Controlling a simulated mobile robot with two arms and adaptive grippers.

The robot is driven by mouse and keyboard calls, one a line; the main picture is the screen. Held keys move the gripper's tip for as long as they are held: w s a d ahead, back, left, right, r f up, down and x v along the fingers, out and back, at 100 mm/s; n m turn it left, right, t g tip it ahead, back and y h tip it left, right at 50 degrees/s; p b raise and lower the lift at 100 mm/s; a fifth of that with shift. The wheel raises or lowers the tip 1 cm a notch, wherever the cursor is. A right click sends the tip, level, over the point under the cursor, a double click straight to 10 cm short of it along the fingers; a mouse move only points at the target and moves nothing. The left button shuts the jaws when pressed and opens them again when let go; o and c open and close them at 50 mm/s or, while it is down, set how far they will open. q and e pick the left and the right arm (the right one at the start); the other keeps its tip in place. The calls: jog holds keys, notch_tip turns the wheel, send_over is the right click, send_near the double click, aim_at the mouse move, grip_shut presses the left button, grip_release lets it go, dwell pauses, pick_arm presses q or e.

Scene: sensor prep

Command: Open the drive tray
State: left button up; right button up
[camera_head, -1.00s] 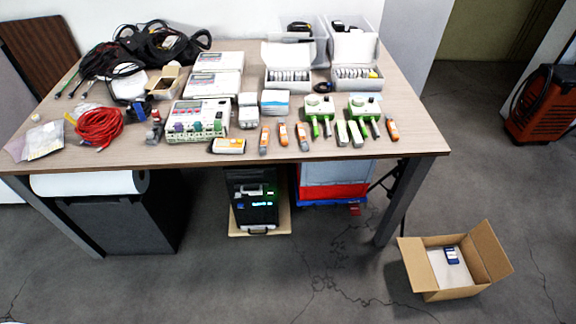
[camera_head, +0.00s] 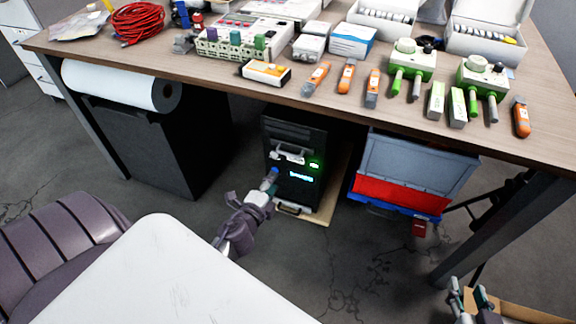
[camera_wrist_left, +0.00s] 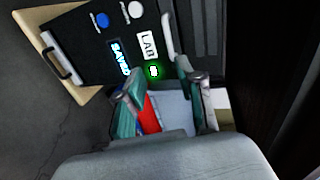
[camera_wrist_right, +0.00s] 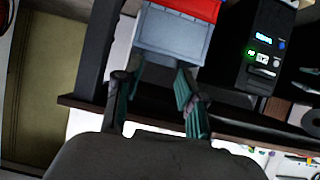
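A black computer tower (camera_head: 283,130) stands upright under the table. Its front carries a pale handle (camera_head: 288,153), which I take to be the drive tray's, a green light and a lit display (camera_head: 301,176). The tray looks shut. In the left wrist view the pale handle (camera_wrist_left: 167,36) is beyond the fingers, next to a "LAB" label. My left gripper (camera_head: 268,182) is in front of the tower, low and left of the handle. Its fingers (camera_wrist_left: 165,98) are apart and empty. My right gripper (camera_head: 471,300) is at the lower right, fingers (camera_wrist_right: 155,92) apart and empty.
The tower stands on a wooden board (camera_head: 325,212). A grey, red and blue crate (camera_head: 412,165) is to its right, and a black bin (camera_head: 165,145) with a white roll to its left. The table (camera_head: 225,82) is above. A cardboard box (camera_head: 525,314) is behind the right gripper.

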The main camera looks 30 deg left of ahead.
aim_at(288, 154)
pick_arm(q)
jog(key=shift+t, duration=0.3)
jog(key=b+x, duration=0.1)
jog(key=x, duration=0.3)
jog(key=b+x, duration=0.1)
jog(key=x, duration=0.4)
jog(key=r+x, duration=0.1)
jog(key=x, duration=0.4)
jog(key=shift+a+b, duration=0.2)
jog(key=shift+b, duration=0.2)
pick_arm(e)
notch_tip(288, 154, up, 12)
jog(key=w+a+t+y, duration=0.2)
jog(key=t, duration=0.5)
jog(key=shift+w+a+r+t, duration=0.15)
jog(key=shift+r+t, duration=0.05)
jog(key=shift+t, duration=0.1)
pick_arm(q)
grip_shut()
